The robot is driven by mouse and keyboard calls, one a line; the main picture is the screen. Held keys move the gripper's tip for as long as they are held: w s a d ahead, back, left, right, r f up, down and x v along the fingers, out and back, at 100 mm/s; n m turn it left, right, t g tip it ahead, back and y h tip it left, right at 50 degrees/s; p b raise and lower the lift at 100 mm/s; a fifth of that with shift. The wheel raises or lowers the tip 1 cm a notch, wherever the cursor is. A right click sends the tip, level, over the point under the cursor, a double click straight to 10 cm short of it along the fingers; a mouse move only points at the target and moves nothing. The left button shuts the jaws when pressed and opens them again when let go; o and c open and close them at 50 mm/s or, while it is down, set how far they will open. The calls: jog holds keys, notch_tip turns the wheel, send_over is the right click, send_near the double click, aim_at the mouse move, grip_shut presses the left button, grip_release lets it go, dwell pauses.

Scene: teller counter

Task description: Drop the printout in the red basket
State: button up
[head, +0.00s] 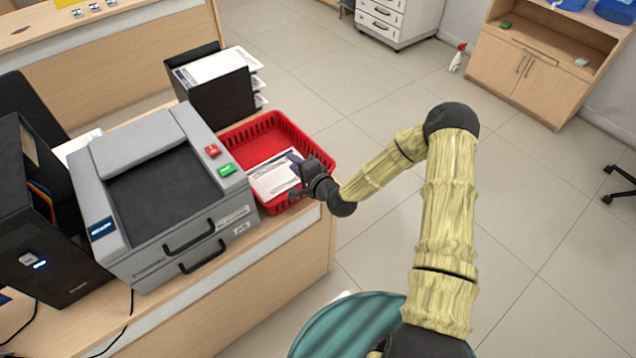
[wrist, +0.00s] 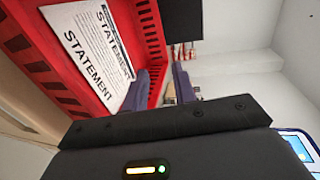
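The red basket (head: 322,160) stands on the counter to the right of the grey printer. White printed sheets (head: 270,178) lie inside it. In the wrist view, the basket (wrist: 152,35) fills the upper left, and a printout (wrist: 92,50) marked "STATEMENT" lies in it. A second "STATEMENT" heading shows beside it, so sheets seem to overlap. My gripper (head: 294,175) is over the basket's right front part. In the wrist view, its fingers (wrist: 161,85) stand apart with no paper between them. The left finger overlaps the sheet's edge in the picture; I cannot tell whether they touch.
The grey printer (head: 170,190) with red and green buttons stands left of the basket. A black file holder (head: 222,95) with papers stands behind it. A black computer case (head: 45,230) is at far left.

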jog(key=b+v, duration=0.1)
jog(key=v, duration=1)
jog(key=shift+b, duration=0.35)
jog(key=shift+s, duration=0.1)
jog(key=s+d+r+n+g+h+p, duration=0.1)
jog(key=s+d+r+n+g+h, duration=0.3)
jog(key=s+d+n+g+h, duration=0.5)
jog(key=s+d+r+n+g+p, duration=0.1)
jog(key=s+d+r+n, duration=0.1)
jog(key=s+r, duration=0.6)
notch_tip(320, 180, up, 2)
jog(key=shift+r, duration=0.15)
jog(key=shift+s+d, duration=0.1)
jog(key=shift+d, duration=0.05)
dwell(1.6)
